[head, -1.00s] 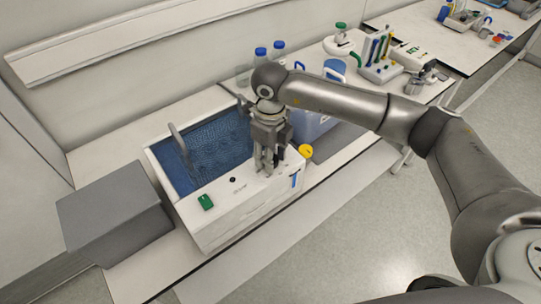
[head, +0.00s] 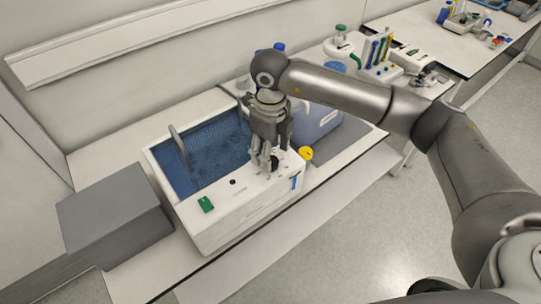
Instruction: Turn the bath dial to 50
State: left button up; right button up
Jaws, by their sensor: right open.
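The white water bath (head: 222,222) stands on the bench with its blue basin (head: 208,150) open. My right gripper (head: 264,168) points down over the right part of the bath's top panel. It is open, with its fingers close to a dark round knob (head: 275,161), which looks like the bath dial and is partly hidden by them. I cannot tell whether they touch it. The dial's scale cannot be read. A small black knob (head: 233,182) and a green switch (head: 206,204) sit further left on the panel. My left gripper is not in view.
A grey box (head: 115,215) stands left of the bath. A yellow cap (head: 306,153) is at the bath's right end, with a blue-grey container (head: 318,125) behind it. Bottles and lab tools stand further back right. The floor in front is clear.

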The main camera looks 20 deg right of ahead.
notch_tip(320, 180, up, 9)
dwell(0.3)
jog(key=shift+s+f, duration=0.1)
dwell(0.4)
